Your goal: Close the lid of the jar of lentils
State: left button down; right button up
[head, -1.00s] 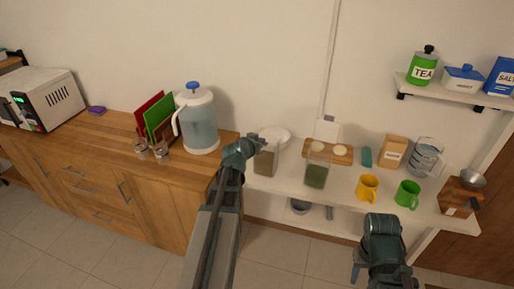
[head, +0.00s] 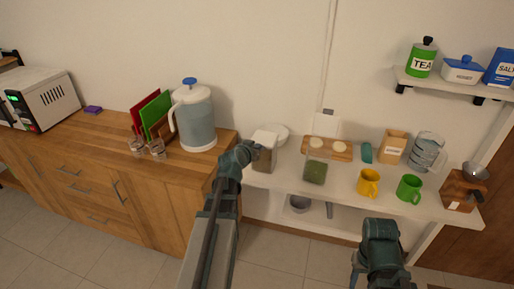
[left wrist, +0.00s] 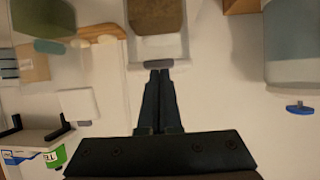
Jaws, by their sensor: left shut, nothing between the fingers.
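The jar of lentils, a clear box with brown contents (head: 264,160), stands near the left end of the white shelf counter. It also shows at the top of the left wrist view (left wrist: 157,17). Its whitish lid (head: 265,137) has a grey bar at its edge (left wrist: 157,65) and looks raised; its exact angle is unclear. My left gripper (left wrist: 158,75) is shut and empty, with its fingertips at or very near that bar on the wall side. In the head view my left gripper (head: 252,149) partly covers the jar. My right gripper (head: 358,278) is low at front right, its fingers unclear.
A similar jar with green contents (head: 315,170) stands to the right, its white lid (head: 326,124) up. A pitcher (head: 196,120) stands left on the wooden counter. Yellow (head: 368,183) and green (head: 409,189) mugs are further right.

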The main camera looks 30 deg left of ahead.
pick_arm(q)
jog(key=shift+d+f, duration=0.1)
jog(key=shift+f, duration=0.3)
pick_arm(e)
jog(key=shift+f, duration=0.25)
